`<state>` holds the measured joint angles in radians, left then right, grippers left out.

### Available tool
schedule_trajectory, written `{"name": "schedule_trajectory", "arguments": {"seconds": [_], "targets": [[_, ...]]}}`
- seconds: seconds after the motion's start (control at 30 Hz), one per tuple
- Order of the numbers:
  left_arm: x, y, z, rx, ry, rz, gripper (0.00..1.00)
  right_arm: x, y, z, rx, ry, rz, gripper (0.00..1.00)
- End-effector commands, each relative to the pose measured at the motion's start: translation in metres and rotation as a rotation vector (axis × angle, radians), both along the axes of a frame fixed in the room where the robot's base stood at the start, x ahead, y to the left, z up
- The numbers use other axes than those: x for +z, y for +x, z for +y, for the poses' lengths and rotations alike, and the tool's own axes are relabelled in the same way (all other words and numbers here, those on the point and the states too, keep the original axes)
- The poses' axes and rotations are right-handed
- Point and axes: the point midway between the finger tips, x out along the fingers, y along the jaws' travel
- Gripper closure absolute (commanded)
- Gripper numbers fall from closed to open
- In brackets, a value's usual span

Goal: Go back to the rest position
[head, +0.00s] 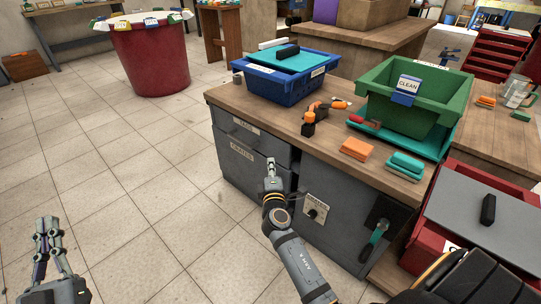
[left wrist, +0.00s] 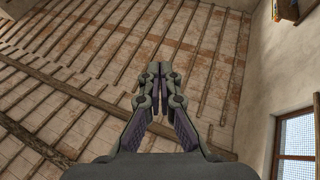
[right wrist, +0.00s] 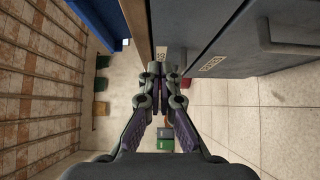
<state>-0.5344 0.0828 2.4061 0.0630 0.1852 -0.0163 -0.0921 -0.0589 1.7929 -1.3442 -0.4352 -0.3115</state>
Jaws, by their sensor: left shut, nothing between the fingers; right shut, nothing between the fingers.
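My left gripper (head: 47,221) is at the lower left of the head view, over bare tiled floor, fingers pointing up. In the left wrist view its fingers (left wrist: 159,70) meet and hold nothing, with the ceiling beyond. My right gripper (head: 270,162) is in front of the grey cabinet (head: 243,165), below the worktop edge, also pointing up. In the right wrist view its fingers (right wrist: 163,72) are together and empty, near the cabinet drawers (right wrist: 225,50). Neither gripper touches anything that I can see.
The wooden worktop (head: 325,152) holds a blue crate (head: 283,92), a green crate (head: 440,88) labelled CLEAN, and orange and teal sponge-like blocks. A red box (head: 470,262) with a grey lid stands at the right. A red barrel (head: 152,62) stands behind. Floor at left is clear.

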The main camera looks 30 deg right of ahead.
Motion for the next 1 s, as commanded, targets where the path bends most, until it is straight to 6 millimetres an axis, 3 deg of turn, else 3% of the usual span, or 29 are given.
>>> {"name": "schedule_trajectory", "arguments": {"seconds": [0.2,0.67,0.83,1.0], "targets": [[-0.009,0.003,0.000,0.000,-0.001,0.035,1.00,-0.001,-0.027,0.012,-0.001,0.000,0.001,1.00],[-0.011,0.003,0.000,0.001,-0.002,0.044,1.00,0.000,-0.033,0.015,0.020,0.051,-0.013,1.00],[-0.024,0.006,0.001,0.001,-0.003,0.100,1.00,0.012,-0.054,0.033,0.172,0.441,-0.132,1.00],[-0.037,0.009,0.001,0.001,-0.005,0.159,1.00,0.048,-0.080,0.058,0.342,0.869,-0.276,1.00]]}}
